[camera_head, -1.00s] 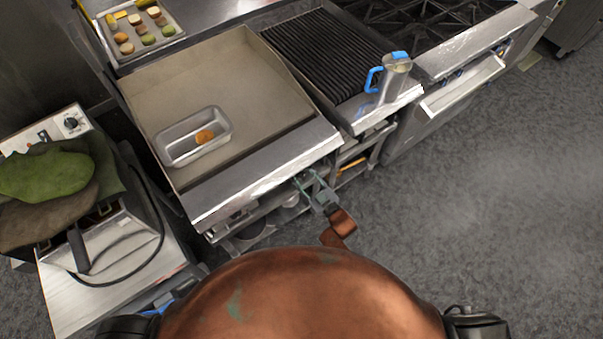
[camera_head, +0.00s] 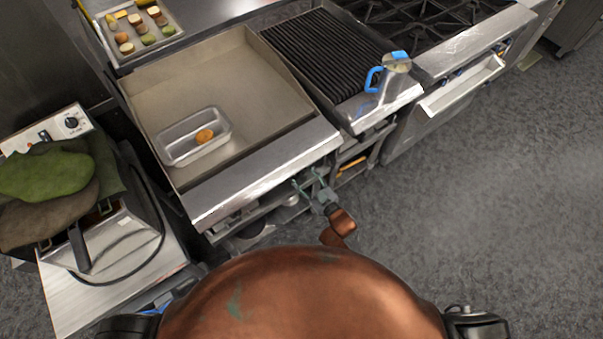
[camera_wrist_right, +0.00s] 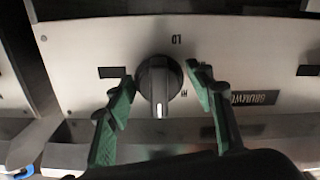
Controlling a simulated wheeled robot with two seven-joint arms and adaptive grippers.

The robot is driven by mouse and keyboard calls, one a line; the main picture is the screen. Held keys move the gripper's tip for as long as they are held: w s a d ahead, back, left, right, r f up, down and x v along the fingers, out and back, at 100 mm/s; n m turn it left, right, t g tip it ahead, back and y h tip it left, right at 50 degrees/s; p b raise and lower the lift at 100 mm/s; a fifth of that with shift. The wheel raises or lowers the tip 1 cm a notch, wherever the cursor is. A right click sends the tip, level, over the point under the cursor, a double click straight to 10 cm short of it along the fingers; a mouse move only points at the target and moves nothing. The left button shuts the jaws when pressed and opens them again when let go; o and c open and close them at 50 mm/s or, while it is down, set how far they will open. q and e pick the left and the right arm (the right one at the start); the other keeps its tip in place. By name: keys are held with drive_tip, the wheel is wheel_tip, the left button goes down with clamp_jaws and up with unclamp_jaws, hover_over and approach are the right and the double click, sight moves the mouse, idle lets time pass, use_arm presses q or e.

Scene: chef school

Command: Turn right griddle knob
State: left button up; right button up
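The griddle (camera_head: 240,75) stands at left centre in the head view, with a steel front ledge. Its front panel and knobs are hidden there under the ledge. In the right wrist view a black griddle knob (camera_wrist_right: 159,86) sits on the pale front panel (camera_wrist_right: 90,62), its white mark pointing down in the picture. My right gripper (camera_wrist_right: 160,83) is open, one green finger on each side of the knob, with visible gaps. In the head view my right gripper (camera_head: 310,185) is just in front of the griddle's front edge. My left gripper is not in view.
A metal pan (camera_head: 172,150) with a small orange-brown item lies on the griddle. A ribbed grill (camera_head: 315,50) with a blue-handled container (camera_head: 396,64) adjoins at right. A fryer with green cloth-like items (camera_head: 50,175) stands left. Open floor (camera_head: 480,200) lies right.

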drive_tip(key=shift+d, duration=0.1)
drive_tip(key=v, duration=1.2)
drive_tip(key=s+d+f+m+g+h, duration=0.25)
drive_tip(key=s+d+f, duration=0.3)
drive_tip(key=f, duration=0.45)
drive_tip(key=s+d+f+m+g+h, duration=0.1)
drive_tip(key=s+d+f+g+h, duration=0.15)
drive_tip(key=s+d+f, duration=0.6)
drive_tip(key=s+d+f+m+g+h, duration=0.1)
drive_tip(key=s+d+f+m+h, duration=0.2)
drive_tip(key=f, duration=1)
drive_tip(key=s+d+f+g+h, duration=0.1)
drive_tip(key=s+d+f+g, duration=0.1)
drive_tip(key=s, duration=0.9)
drive_tip(key=s+d+f+m+g+h, duration=0.1)
drive_tip(key=s+d+f+g, duration=0.2)
drive_tip(key=s+f, duration=0.3)
drive_tip(key=s+d+f+m+g, duration=0.1)
drive_tip(key=s+d+f, duration=0.4)
drive_tip(key=s, duration=1)
drive_tip(key=shift+s+g+h, duration=0.3)
drive_tip(key=shift+g+h, duration=0.1)
drive_tip(key=shift+g, duration=0.5)
